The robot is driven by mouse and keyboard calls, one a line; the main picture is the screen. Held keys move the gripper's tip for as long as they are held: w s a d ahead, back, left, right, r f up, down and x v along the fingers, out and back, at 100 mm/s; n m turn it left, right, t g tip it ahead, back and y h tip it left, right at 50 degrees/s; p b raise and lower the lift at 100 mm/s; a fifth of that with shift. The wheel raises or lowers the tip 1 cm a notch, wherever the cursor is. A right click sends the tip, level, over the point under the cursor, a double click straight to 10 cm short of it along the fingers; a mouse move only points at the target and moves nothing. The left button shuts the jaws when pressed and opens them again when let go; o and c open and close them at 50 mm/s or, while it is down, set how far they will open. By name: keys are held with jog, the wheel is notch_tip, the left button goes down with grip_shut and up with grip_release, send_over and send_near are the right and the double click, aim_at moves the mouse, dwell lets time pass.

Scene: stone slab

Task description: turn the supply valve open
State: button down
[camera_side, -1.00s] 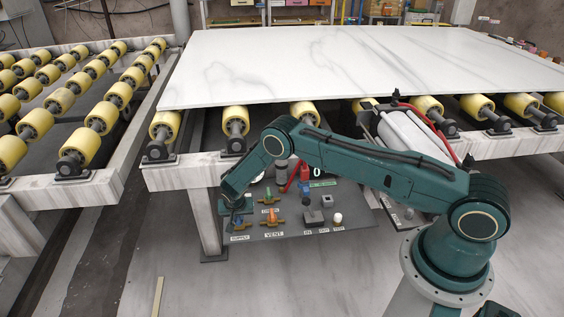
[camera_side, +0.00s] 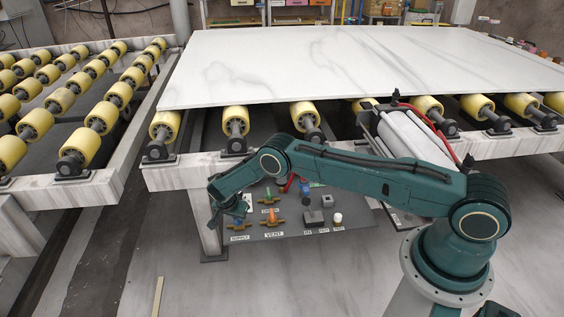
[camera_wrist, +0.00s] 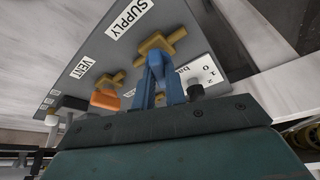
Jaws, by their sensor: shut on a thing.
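The supply valve has a brass body (camera_wrist: 163,41) and a blue handle (camera_wrist: 153,84), beside the SUPPLY label (camera_wrist: 129,17) in the wrist view. My gripper (camera_side: 238,209) is at this valve, at the left end of the dark panel. Its jaws are shut on the blue handle, which reaches from the brass body toward my gripper. The fingertips are partly hidden, and the exact grip is hard to see. In the side view, the brass body also shows (camera_side: 240,227) just below my gripper, above its label.
The vent valve with its orange handle (camera_side: 271,216) stands close to the right. Another brass valve (camera_side: 270,198) is behind it. The marble slab (camera_side: 360,65) and roller frame overhang behind.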

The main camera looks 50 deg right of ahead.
jog(key=shift+w+m+g, duration=0.1)
jog(key=shift+m+g, duration=0.5)
jog(key=shift+m, duration=1.3)
jog(key=c, duration=1.4)
grip_release()
jog(key=shift+c, duration=0.2)
jog(key=shift+r, duration=0.1)
jog(key=v, duration=1.3)
jog(key=shift+a+r, duration=0.2)
jog(key=shift+a, duration=0.1)
jog(key=shift+w, duration=0.1)
